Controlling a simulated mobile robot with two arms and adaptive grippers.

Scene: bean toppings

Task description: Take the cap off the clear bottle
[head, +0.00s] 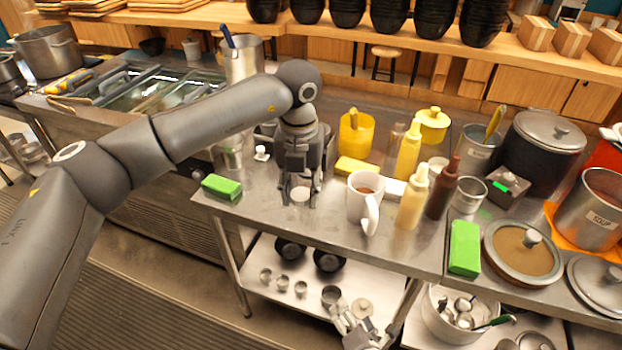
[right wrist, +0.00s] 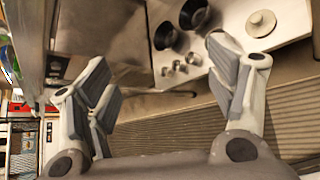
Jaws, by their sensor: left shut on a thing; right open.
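My left gripper (head: 300,194) points down over the steel table, left of the white mug. It is shut on a small pale round thing (head: 300,197) between its fingertips; I cannot tell whether this is a cap or the top of a bottle. A see-through bottle-like thing (head: 394,142) stands behind the mug, beside a yellow bottle; its top is hard to make out. My right gripper (head: 360,328) is low, by the lower shelf. In the right wrist view it is open and empty (right wrist: 163,75).
A white mug (head: 366,197), a pale yellow bottle (head: 413,199) and a dark brown bottle (head: 442,190) stand right of my left gripper. A green sponge (head: 222,187) lies to its left. The lower shelf (head: 258,262) holds black bowls and small cups.

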